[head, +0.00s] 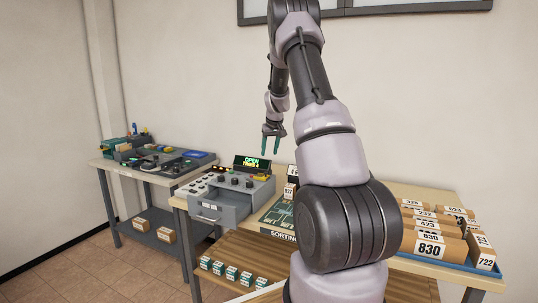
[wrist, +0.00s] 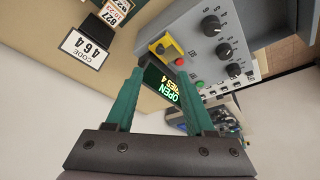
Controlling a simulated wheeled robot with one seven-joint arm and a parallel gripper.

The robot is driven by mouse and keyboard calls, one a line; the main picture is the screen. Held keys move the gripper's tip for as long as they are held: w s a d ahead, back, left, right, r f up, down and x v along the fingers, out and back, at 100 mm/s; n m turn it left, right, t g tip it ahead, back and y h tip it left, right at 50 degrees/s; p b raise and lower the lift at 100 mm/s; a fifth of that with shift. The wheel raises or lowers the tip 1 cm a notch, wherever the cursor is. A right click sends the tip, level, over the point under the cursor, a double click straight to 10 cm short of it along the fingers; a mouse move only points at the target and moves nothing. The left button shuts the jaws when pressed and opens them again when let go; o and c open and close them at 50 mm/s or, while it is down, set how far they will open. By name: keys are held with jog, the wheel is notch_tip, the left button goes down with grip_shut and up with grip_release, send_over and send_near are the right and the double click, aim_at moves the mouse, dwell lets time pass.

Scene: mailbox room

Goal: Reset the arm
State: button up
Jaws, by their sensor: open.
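My arm rises in front of me in the head view and bends down over the table. My gripper (head: 271,143) hangs in the air above and behind the grey control box (head: 250,197), its green fingers apart. Nothing is between the fingers. In the wrist view, my gripper (wrist: 160,80) is also open and empty, with the box's panel (wrist: 215,40) ahead. The box's display (wrist: 160,85) is lit green and partly covered by a finger; "OPEN" and "TRIES 4" can be read. The drawer (head: 215,212) at the front of the box stands pulled out.
Cartons with numbers such as 830 (head: 428,248) stand in a blue tray at the right. A dark "SORTING" mat (head: 277,217) lies mid-table. Several small boxes (head: 231,272) sit on the lower shelf. A side table (head: 165,175) at left holds equipment. A "CODE 464" card (wrist: 87,47) lies nearby.

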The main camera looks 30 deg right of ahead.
dwell(0.3)
jog(key=s+a+r+m+t+y, duration=0.1)
jog(key=s+a+r, duration=0.65)
jog(key=r, duration=0.25)
jog(key=s+a+r, duration=0.7)
jog(key=s+r, duration=0.2)
jog(key=s+a+r+m, duration=0.1)
jog(key=s+a, duration=0.4)
jog(key=s, duration=0.7)
jog(key=s+a+r+t+y, duration=0.1)
jog(key=s+a, duration=0.4)
jog(key=s, duration=0.7)
jog(key=shift+s+r+m+t+y, duration=0.3)
jog(key=shift+r+m, duration=0.1)
